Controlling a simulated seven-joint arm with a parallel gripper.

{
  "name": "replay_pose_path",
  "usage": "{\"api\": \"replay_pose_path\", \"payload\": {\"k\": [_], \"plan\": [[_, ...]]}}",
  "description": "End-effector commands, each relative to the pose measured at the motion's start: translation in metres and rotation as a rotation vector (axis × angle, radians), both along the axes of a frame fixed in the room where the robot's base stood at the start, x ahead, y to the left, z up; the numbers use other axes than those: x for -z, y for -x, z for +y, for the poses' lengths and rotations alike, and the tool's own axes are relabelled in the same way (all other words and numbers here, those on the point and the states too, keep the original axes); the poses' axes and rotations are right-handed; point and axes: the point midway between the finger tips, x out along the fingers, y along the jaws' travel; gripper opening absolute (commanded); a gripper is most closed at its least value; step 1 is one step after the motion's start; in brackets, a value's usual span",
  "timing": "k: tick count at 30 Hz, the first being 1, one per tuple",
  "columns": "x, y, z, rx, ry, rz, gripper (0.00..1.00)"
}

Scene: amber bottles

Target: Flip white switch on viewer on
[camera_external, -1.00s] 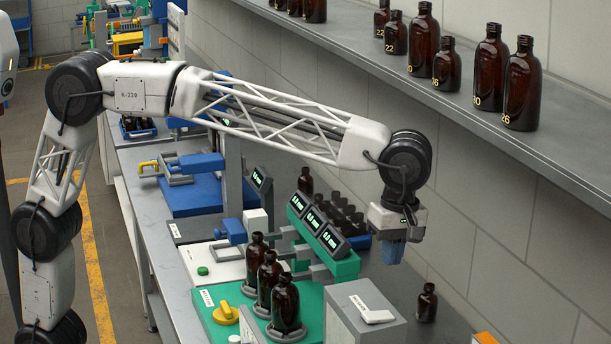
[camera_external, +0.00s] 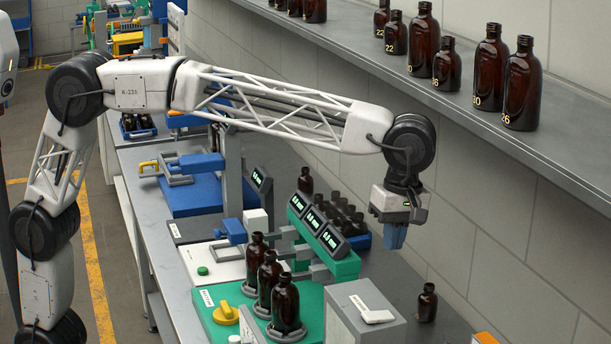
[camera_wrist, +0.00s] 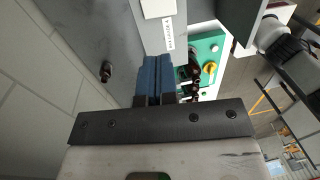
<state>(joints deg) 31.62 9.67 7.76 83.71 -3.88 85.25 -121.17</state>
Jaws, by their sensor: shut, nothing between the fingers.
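The viewer (camera_external: 352,322) is a grey box with a small label, standing at the near right of the bench. A flat white switch (camera_external: 378,316) lies on its top face; I cannot tell which state it is in. In the wrist view the viewer (camera_wrist: 151,38) is at the top middle, with the white switch (camera_wrist: 158,8) cut by the top edge. My gripper (camera_external: 391,246) has blue fingers pointing down. It is in the air above and beyond the viewer, apart from it. The fingers (camera_wrist: 157,60) are shut together, empty.
A small amber bottle (camera_external: 427,303) stands right of the viewer. Several amber bottles (camera_external: 285,303) stand on a green fixture (camera_external: 217,296) to its left. Green-framed displays (camera_external: 337,262) are left of my gripper. A shelf (camera_external: 480,120) with bottles runs along the wall.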

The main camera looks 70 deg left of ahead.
Motion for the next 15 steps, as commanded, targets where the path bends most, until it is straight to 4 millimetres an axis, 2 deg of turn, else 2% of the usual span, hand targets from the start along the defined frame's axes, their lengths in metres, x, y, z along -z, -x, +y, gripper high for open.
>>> {"api": "replay_pose_path", "payload": {"k": [15], "plan": [[-0.0009,0.0069,-0.0021,0.002,0.001,0.044,0.0]]}}
